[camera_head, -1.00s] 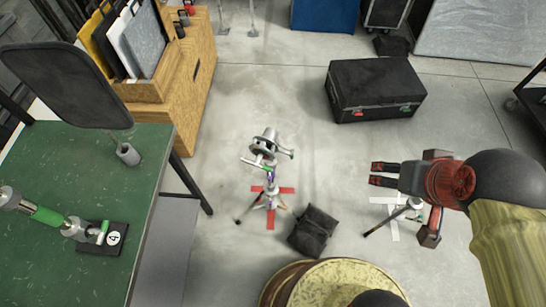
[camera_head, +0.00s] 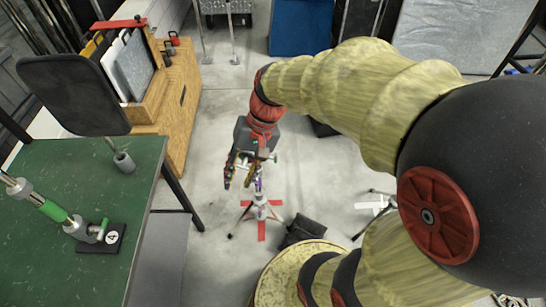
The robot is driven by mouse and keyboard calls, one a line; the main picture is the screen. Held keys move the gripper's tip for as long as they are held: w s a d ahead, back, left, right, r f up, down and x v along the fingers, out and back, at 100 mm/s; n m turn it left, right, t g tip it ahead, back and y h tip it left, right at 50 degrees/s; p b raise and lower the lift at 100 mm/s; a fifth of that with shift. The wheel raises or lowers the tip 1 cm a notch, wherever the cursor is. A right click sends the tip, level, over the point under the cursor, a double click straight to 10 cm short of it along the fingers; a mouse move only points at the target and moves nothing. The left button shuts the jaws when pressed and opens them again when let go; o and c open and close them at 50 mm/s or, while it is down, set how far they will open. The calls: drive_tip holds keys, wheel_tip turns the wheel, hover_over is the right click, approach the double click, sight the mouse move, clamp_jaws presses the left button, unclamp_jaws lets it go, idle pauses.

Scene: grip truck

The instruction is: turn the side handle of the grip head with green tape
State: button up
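A grip head (camera_head: 270,157) tops a light stand (camera_head: 260,198) that stands over a red tape cross. My arm reaches over from the right and my gripper (camera_head: 236,176) points down at the head's left side. The gripper covers most of the head, and its green part is hidden. I cannot tell whether the fingers touch the head or its side handle, or whether they are open or shut. On the green table, a metal tube with a green band (camera_head: 54,211) ends in a clamp with a small green part, at a black block marked 4 (camera_head: 103,239).
The green table (camera_head: 80,170) fills the left side, with a black flag on a stem above it. A black sandbag (camera_head: 303,229) lies right of the stand's foot. A wooden cart (camera_head: 180,110) stands behind the table. A white tape cross (camera_head: 376,205) is at right.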

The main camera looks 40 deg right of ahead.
drive_tip(key=w+d+f+m+y, duration=0.4)
drive_tip(key=w+f+m+y, duration=0.1)
drive_tip(key=w+f, duration=0.1)
drive_tip(key=m+t+h+p, duration=0.3)
drive_tip(key=m+t, duration=1.3)
drive_tip(key=m, duration=0.4)
approach(275, 157)
drive_tip(key=w+f, duration=0.1)
drive_tip(key=w, duration=0.2)
drive_tip(key=shift+n, duration=0.3)
drive_tip(key=b+x, duration=0.1)
drive_tip(key=x, duration=0.6)
drive_tip(key=shift+w+a+b, duration=0.1)
drive_tip(key=shift+a+b, duration=0.2)
drive_tip(key=shift+b, duration=0.1)
drive_tip(key=c, duration=0.4)
drive_tip(key=c, duration=0.3)
drive_tip(key=shift+r, duration=0.1)
clamp_jaws()
